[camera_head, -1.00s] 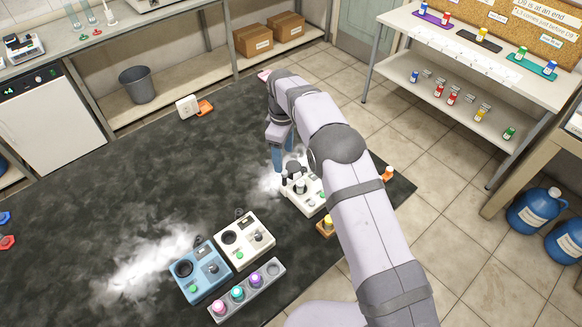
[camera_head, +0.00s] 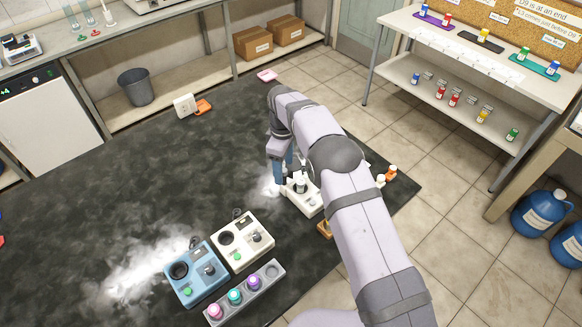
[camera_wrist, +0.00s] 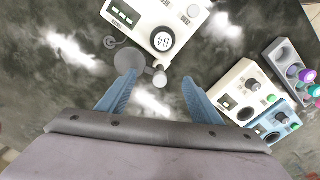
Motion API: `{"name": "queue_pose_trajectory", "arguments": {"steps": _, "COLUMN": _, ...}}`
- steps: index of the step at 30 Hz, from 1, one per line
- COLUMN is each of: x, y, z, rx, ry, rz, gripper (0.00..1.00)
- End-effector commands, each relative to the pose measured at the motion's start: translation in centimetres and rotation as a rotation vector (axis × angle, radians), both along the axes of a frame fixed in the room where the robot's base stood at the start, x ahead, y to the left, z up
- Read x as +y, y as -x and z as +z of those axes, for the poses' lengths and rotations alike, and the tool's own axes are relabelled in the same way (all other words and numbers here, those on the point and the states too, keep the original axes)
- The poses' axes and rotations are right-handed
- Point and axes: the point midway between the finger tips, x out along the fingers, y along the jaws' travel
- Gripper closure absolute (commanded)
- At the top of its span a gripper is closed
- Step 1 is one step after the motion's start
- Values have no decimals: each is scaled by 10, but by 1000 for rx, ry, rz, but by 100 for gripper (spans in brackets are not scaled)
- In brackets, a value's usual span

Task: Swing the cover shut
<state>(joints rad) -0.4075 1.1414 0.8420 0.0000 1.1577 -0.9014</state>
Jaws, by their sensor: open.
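A white device (camera_head: 302,197) stands on the dark bench, partly hidden by my arm in the head view. My gripper (camera_head: 284,180) is low beside the device's left end. In the wrist view my gripper (camera_wrist: 155,97) is open, its blue fingers apart and the disc just beyond them. I cannot tell whether a finger touches it.
Another white device (camera_head: 242,240), a blue device (camera_head: 197,275) and a grey rack (camera_head: 268,279) with coloured vials stand at the front. The bench's left middle is clear.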

Motion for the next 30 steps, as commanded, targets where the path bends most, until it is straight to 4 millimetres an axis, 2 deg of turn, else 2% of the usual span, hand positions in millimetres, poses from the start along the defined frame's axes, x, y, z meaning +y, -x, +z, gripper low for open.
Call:
{"name": "queue_pose_trajectory", "arguments": {"steps": 5, "x": 0, "y": 0, "z": 0, "rx": 0, "ry": 0, "rz": 0, "gripper": 41}}
{"name": "queue_pose_trajectory", "arguments": {"steps": 9, "x": 0, "y": 0, "z": 0, "rx": 0, "ry": 0, "rz": 0, "gripper": 74}}
{"name": "queue_pose_trajectory", "arguments": {"steps": 12, "x": 0, "y": 0, "z": 0, "rx": 0, "ry": 0, "rz": 0, "gripper": 95}}
{"name": "queue_pose_trajectory", "arguments": {"steps": 20, "x": 0, "y": 0, "z": 0, "rx": 0, "ry": 0, "rz": -36, "gripper": 95}}
{"name": "queue_pose_trajectory", "arguments": {"steps": 30, "x": 0, "y": 0, "z": 0, "rx": 0, "ry": 0, "rz": -419, "gripper": 95}}
